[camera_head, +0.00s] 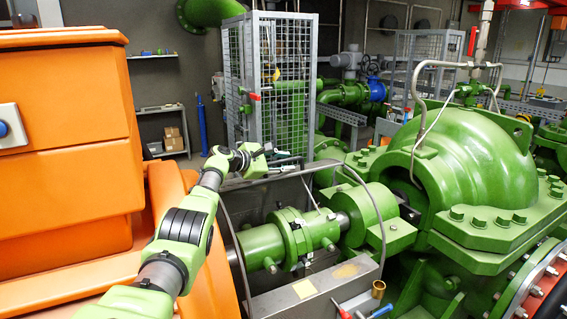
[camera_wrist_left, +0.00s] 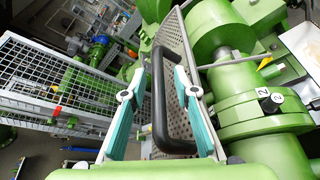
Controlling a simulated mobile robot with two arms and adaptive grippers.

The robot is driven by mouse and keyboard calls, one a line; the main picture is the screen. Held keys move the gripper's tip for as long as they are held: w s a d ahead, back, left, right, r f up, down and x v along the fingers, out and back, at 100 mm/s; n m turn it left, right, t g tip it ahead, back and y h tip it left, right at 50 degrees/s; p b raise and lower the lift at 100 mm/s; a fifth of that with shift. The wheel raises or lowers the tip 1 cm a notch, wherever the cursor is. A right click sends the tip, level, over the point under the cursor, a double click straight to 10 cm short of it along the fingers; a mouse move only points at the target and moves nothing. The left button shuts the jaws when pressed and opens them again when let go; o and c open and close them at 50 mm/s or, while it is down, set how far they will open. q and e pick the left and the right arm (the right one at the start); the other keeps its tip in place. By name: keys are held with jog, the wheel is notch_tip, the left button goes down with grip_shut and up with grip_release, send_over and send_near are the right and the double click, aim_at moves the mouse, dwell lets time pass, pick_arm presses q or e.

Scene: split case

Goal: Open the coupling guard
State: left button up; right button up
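The coupling guard (camera_wrist_left: 181,118) shows in the left wrist view as a perforated metal panel with a black bar handle (camera_wrist_left: 158,95). The coupling and shaft are exposed on the near side. My left gripper (camera_head: 283,163) is at the panel's upper edge. In the wrist view its teal fingers (camera_wrist_left: 160,68) are apart, one on each side of the handle, with visible gaps. My right gripper is not in view.
Bent metal hoops (camera_head: 375,207) arch by the shaft. The large green pump casing (camera_head: 475,150) is on the right, an orange housing (camera_head: 65,150) on the left. A mesh cage (camera_head: 290,60) stands behind. A brass cup (camera_head: 378,289) and coloured tool handles lie at the front ledge.

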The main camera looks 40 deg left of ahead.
pick_arm(q)
jog(key=shift+s, duration=0.15)
jog(key=shift+s+a+r, duration=0.1)
jog(key=shift+s+a, duration=0.1)
jog(key=shift+s, duration=0.25)
jog(key=shift+v, duration=3.15)
jog(key=shift+d+r, duration=0.1)
jog(key=shift+d, duration=0.05)
